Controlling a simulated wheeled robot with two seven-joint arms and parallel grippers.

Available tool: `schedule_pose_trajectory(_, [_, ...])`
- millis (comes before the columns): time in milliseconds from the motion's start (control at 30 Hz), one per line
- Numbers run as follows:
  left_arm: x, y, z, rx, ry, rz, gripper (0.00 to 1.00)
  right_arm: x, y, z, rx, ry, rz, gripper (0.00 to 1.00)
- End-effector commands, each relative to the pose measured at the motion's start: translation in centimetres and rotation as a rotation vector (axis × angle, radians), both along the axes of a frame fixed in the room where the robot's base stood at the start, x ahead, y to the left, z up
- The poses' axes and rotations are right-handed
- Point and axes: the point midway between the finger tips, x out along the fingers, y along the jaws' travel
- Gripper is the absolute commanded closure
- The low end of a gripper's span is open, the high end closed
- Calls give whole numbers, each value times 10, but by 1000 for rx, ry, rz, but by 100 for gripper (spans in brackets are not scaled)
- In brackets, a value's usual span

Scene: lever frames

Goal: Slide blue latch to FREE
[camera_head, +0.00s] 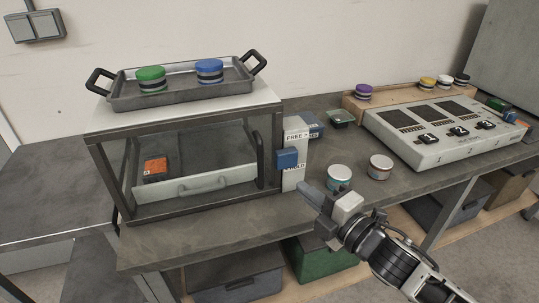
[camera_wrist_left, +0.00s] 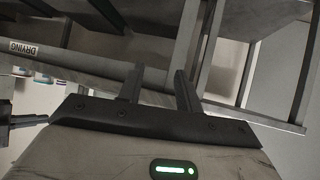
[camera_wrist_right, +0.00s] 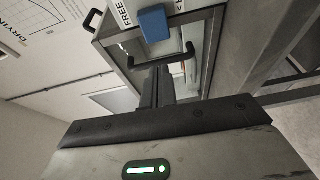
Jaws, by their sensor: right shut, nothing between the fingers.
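The blue latch (camera_head: 287,158) is a small block on a white upright plate (camera_head: 296,180) at the right front edge of the frame box. FREE is printed near the plate's top and HOLD lower down; the latch sits between the two words. The latch also shows at the top of the right wrist view (camera_wrist_right: 154,24), with FREE beside it. My right gripper (camera_head: 312,197) is shut and empty, below and right of the latch, apart from it. My left gripper shows only in its wrist view (camera_wrist_left: 160,90), with its fingers apart and nothing between them.
The frame box (camera_head: 195,205) holds an orange block (camera_head: 155,168) behind its front. A tray (camera_head: 180,99) with a green and a blue round piece stands on top. Two round tins (camera_head: 339,177) (camera_head: 380,166) stand on the bench right of the latch. A switch panel (camera_head: 440,130) is farther right.

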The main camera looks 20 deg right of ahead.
Motion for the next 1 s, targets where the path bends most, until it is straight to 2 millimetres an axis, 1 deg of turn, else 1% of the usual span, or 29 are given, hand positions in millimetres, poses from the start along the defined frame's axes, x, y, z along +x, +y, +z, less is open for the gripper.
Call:
schedule_pose_trajectory(67, [-2, 0, -2, 0, 6, -1, 65, 1, 0, 3, -22, -16, 6, 100])
schedule_pose_trajectory(333, [-12, -1, -7, -2, 30, -2, 65, 1, 0, 3, -19, -14, 4, 100])
schedule_pose_trajectory(467, [-12, -1, -6, 0, 30, -2, 65, 8, 3, 3, -16, -13, 3, 100])
schedule_pose_trajectory(567, [-11, -1, -4, 2, 28, -2, 65, 21, 7, 4, -16, -16, 4, 100])
schedule_pose_trajectory(800, [-9, 0, 0, 11, 27, -5, 65, 63, 24, 4, -15, -13, 3, 100])
schedule_pose_trajectory(900, [-9, 1, 0, 15, 26, -6, 65, 77, 29, 3, -16, -13, 3, 100])
schedule_pose_trajectory(1000, [-9, 1, -1, 17, 27, -7, 65, 87, 33, 2, -16, -12, 4, 100])
